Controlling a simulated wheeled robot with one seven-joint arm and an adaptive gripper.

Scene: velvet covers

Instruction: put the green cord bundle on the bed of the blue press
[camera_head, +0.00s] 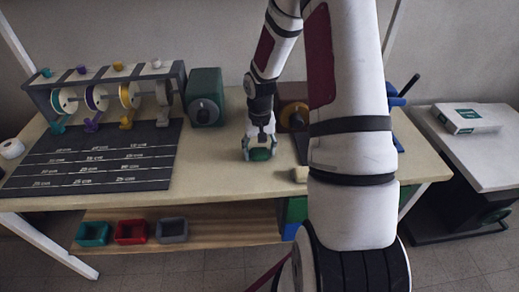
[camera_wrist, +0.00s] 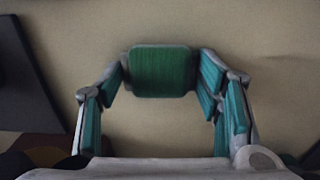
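The green cord bundle (camera_head: 260,155) is on or just above the worktable, right of the dark ruled mat. In the wrist view the bundle (camera_wrist: 162,72) lies between the teal-padded fingertips of my gripper (camera_wrist: 162,78). The fingertips sit very close to its two sides; whether they touch it is unclear. In the head view my gripper (camera_head: 259,146) points down around the bundle. The blue press (camera_head: 396,98) shows only in part at the table's right, with a black lever.
A green machine (camera_head: 205,98) and a rack of spools (camera_head: 110,95) stand at the back left. A brown machine (camera_head: 293,107) stands behind my gripper. A small pale block (camera_head: 300,174) lies near the front edge. Small bins (camera_head: 131,231) sit on the lower shelf.

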